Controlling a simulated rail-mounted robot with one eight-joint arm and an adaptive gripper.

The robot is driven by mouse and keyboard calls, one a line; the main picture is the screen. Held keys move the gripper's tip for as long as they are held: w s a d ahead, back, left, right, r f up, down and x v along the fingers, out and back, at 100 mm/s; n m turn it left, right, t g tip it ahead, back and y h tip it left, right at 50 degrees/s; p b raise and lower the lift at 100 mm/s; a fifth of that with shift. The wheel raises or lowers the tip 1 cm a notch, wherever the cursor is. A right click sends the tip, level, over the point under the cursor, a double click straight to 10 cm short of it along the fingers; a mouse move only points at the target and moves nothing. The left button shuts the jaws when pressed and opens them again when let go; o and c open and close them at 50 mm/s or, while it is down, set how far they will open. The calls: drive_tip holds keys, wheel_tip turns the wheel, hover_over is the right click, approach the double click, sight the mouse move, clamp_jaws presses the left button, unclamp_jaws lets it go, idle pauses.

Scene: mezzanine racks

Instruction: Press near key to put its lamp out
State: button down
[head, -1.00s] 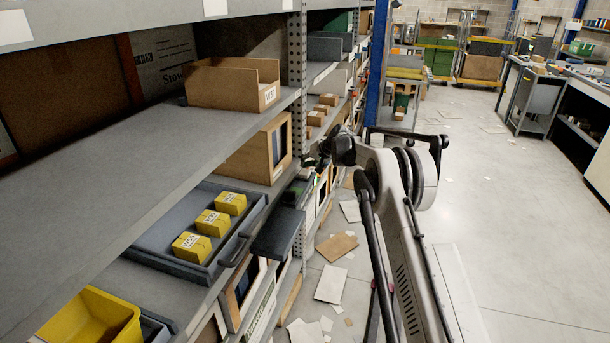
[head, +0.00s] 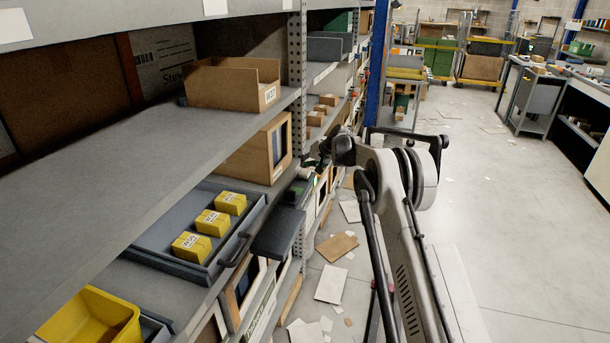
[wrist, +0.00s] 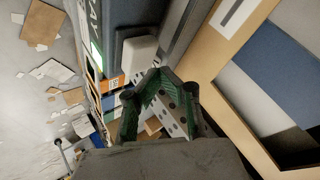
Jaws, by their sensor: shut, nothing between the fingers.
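My gripper (wrist: 157,73) shows from behind in the wrist view, with dark knuckles and green-tinted inner sides; its fingers come together at the tips and hold nothing. Above the tips, a pale grey-white block (wrist: 138,54) stands out from a dark grey upright face; it may be a key, but I cannot tell whether the tips touch it. A bright green-and-white strip (wrist: 97,52) shows left of it; I cannot tell if this is a lamp. In the head view my gripper (head: 312,168) is small and dark at the shelf front, and the keys cannot be made out there.
A wooden frame (wrist: 228,75) stands close on the right in the wrist view. In the head view, a blue-grey tray (head: 165,224) holds yellow boxes, and a perforated rack post (head: 297,75) rises beside the arm.

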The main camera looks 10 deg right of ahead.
sight(305, 172)
drive_tip(key=shift+f+b, duration=0.3)
drive_tip(key=shift+f, duration=0.1)
drive_tip(key=shift+f+b, duration=0.4)
drive_tip(key=shift+f, duration=0.15)
idle(0.7)
drive_tip(key=shift+r, duration=1)
drive_tip(key=shift+r+p, duration=1.2)
drive_tip(key=shift+r, duration=1.8)
